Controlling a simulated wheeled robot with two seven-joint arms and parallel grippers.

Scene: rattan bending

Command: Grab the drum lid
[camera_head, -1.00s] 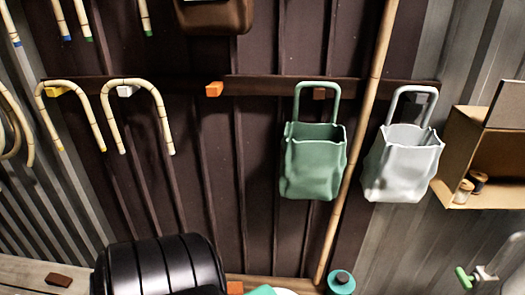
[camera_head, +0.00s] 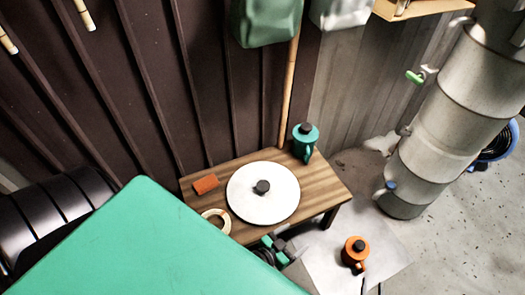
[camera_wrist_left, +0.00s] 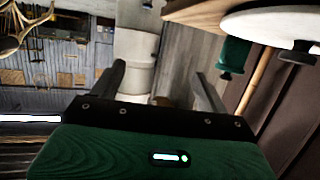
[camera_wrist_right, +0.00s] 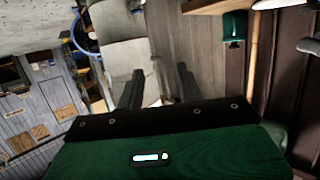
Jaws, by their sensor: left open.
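The drum lid (camera_head: 246,207) appears to be the round white disc with a dark knob at its middle. It lies flat on a low wooden table (camera_head: 327,187). It also shows in the left wrist view (camera_wrist_left: 262,27), upside down at the upper right. My left gripper (camera_wrist_left: 160,75) is open and empty, apart from the lid. My right gripper (camera_wrist_right: 157,85) has its fingers spread with nothing between them. Only a small pale piece, probably the lid's edge, shows at the right of the right wrist view. I cannot clearly make out either gripper in the head view.
An orange block (camera_head: 205,184), a pale ring (camera_head: 207,214) and a teal bottle (camera_head: 305,146) share the table. An orange can (camera_head: 354,252) stands on the floor. A metal duct (camera_head: 450,125) stands at right. A large teal surface covers the lower left.

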